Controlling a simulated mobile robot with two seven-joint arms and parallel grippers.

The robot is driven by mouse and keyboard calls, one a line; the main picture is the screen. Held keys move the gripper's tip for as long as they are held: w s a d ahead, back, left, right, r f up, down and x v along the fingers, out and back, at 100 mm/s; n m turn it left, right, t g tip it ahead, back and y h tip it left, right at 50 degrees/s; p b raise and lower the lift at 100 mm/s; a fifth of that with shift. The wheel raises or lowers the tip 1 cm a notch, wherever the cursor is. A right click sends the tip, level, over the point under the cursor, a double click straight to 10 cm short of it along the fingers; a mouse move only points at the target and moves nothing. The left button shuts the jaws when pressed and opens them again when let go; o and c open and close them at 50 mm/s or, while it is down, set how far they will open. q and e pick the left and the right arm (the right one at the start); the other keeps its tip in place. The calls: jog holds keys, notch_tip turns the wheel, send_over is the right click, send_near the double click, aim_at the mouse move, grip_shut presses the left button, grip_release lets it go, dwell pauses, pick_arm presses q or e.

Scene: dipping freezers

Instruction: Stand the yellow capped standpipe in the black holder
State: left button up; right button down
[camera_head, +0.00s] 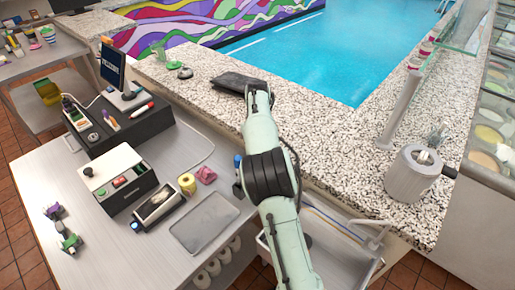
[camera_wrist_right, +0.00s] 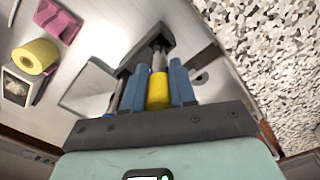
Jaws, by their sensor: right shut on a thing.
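My right gripper (camera_wrist_right: 158,76) has blue fingers and is shut on a yellow piece (camera_wrist_right: 158,92), which I take to be the standpipe's cap. A dark grey cylindrical part (camera_wrist_right: 154,48) shows just beyond the fingers; I cannot tell whether it belongs to the standpipe or the holder. In the head view my right arm hides most of this gripper, near the right edge of the grey table (camera_head: 135,252). I cannot clearly pick out the black holder. My left gripper is not in view.
A yellow roll (camera_head: 187,184), a pink piece (camera_head: 206,175), a grey tray (camera_head: 204,222) and a black open box (camera_head: 158,206) are on the table left of my arm. A speckled counter (camera_head: 330,140) runs behind. A grey canister (camera_head: 411,175) stands at right.

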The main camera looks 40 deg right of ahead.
jog(key=c, duration=0.8)
grip_release()
notch_tip(320, 180, up, 12)
jog(key=shift+d+f, duration=0.1)
jog(key=shift+r, duration=0.75)
